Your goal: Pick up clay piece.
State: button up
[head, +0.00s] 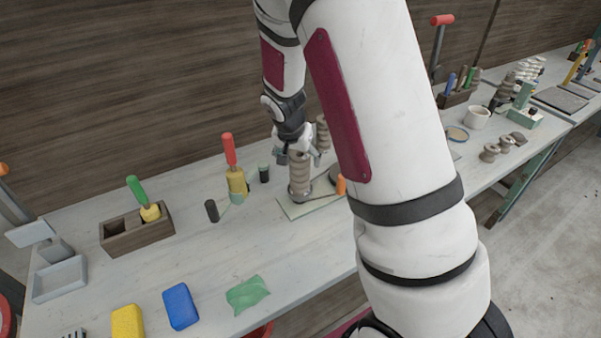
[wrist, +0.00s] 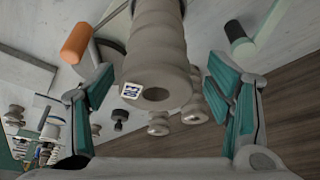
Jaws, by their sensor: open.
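A tan ribbed clay piece (head: 299,178) stands upright on a pale board (head: 297,209) on the workbench. My gripper (head: 299,158) is open, pointing down around the top of this piece. In the wrist view the ribbed piece (wrist: 158,50) lies between the open teal finger pads of my gripper (wrist: 160,85), with visible space on both sides. Its near end has a round hole and a small white label with dark marks. Part of the board is hidden behind my arm in the head view.
An orange-handled tool (head: 341,186) is close on the right, and another ribbed piece (head: 322,132) stands behind. A red-handled tool (head: 230,150), dark cylinder (head: 212,211) and wooden box (head: 154,233) are left. A green cloth (head: 247,293) and blue block (head: 181,306) lie in front.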

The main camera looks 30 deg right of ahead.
jog(key=shift+d+x, duration=0.25)
jog(key=shift+x, duration=1.45)
jog(key=shift+r, duration=0.1)
jog(key=shift+c, duration=0.6)
jog(key=c, duration=1.4)
grip_shut()
jog(key=shift+r, duration=0.15)
